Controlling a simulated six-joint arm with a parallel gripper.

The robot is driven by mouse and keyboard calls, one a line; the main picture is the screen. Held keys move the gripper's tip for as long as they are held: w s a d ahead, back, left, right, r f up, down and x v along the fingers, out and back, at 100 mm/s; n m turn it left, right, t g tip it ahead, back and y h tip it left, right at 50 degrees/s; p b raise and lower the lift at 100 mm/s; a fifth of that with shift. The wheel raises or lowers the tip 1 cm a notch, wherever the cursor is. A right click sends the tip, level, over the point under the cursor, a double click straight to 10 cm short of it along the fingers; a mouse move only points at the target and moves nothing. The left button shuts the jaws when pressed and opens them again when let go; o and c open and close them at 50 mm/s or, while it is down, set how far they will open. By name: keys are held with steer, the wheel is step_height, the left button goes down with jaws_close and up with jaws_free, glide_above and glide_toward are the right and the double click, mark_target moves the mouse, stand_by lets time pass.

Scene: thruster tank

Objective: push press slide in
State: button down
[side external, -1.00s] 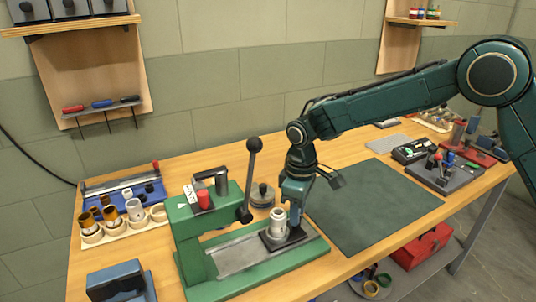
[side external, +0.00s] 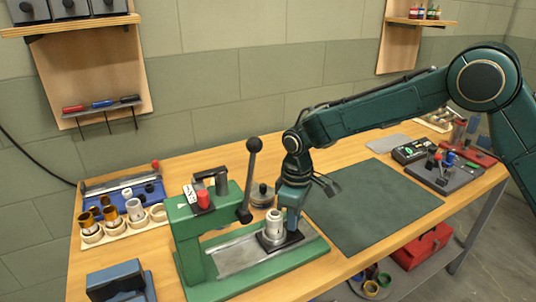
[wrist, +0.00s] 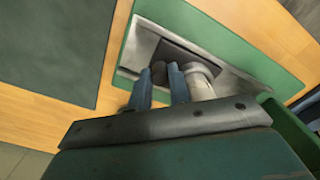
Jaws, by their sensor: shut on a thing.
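A green press (side external: 183,225) stands on the bench with a grey slide track (side external: 235,258) along its base. On the track's right part sits a dark slide plate (side external: 290,240) carrying a pale metal cylinder (side external: 273,222), upright, outside the press frame. My gripper (side external: 294,222) is low at the right side of the cylinder. In the wrist view its two blue fingers (wrist: 158,88) are closed around a small dark knob (wrist: 159,70) on the slide plate, beside the pale cylinder (wrist: 200,80). The knob is hidden in the side view.
The press lever (side external: 250,175) with a black ball rises just left of my arm. A tray of cups (side external: 120,225) lies at the left. A dark green mat (side external: 375,205) lies clear at the right. A blue block (side external: 120,282) stands at the front left.

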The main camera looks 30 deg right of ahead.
mark_target(282, 220)
steer(key=a, duration=0.3)
steer(key=shift+a, duration=0.2)
steer(key=c, duration=1.6)
jaws_free()
steer(key=shift+o, duration=0.2)
step_height(282, 220, up, 14)
steer(key=shift+f, duration=0.1)
